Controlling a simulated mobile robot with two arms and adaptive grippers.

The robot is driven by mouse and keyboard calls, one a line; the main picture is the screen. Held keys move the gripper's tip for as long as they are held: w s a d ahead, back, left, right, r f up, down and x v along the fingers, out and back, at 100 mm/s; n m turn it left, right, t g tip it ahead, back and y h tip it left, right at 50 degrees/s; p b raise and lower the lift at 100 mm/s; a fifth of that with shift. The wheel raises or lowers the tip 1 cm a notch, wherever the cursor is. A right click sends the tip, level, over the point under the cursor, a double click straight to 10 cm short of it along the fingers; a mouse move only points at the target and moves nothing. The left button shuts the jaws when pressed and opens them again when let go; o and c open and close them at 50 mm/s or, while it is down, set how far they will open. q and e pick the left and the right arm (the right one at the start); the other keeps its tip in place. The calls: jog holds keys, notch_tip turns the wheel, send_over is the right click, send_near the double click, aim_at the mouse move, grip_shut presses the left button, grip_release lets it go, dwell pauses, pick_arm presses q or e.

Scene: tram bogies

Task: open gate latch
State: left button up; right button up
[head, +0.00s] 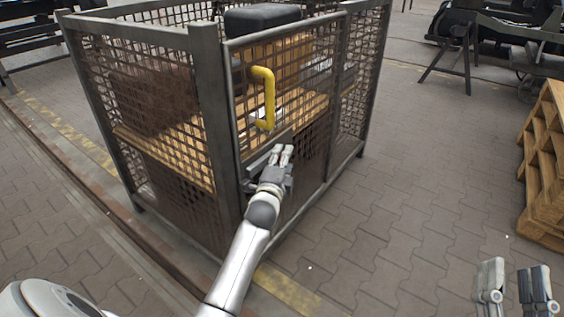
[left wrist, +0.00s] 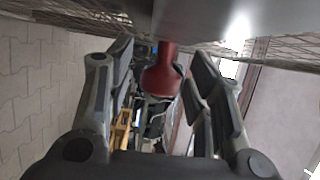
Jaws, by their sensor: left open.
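The gate (head: 300,85) is a mesh panel in a metal frame on the cage, and it looks closed. A yellow handle (head: 268,97) is fixed to it. My left gripper (head: 282,152) is at the gate front, just below the handle, beside a grey latch plate (head: 256,156). In the left wrist view a red knob (left wrist: 162,78), which seems to belong to the latch, lies between the open left fingers; I cannot tell whether they touch it. The knob is hidden in the head view. My right gripper (head: 513,275) is open and empty at the lower right.
The mesh cage (head: 206,100) holds wooden boards and a dark case (head: 262,18) on top. Stacked wooden pallets (head: 545,165) stand at the right edge. Bogie parts on trestles are at the back right. The paved floor right of the cage is clear.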

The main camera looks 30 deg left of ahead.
pick_arm(q)
jog(key=shift+s, duration=0.1)
jog(key=v, duration=1.1)
jog(key=shift+s, duration=0.35)
jog(key=shift+d, duration=0.15)
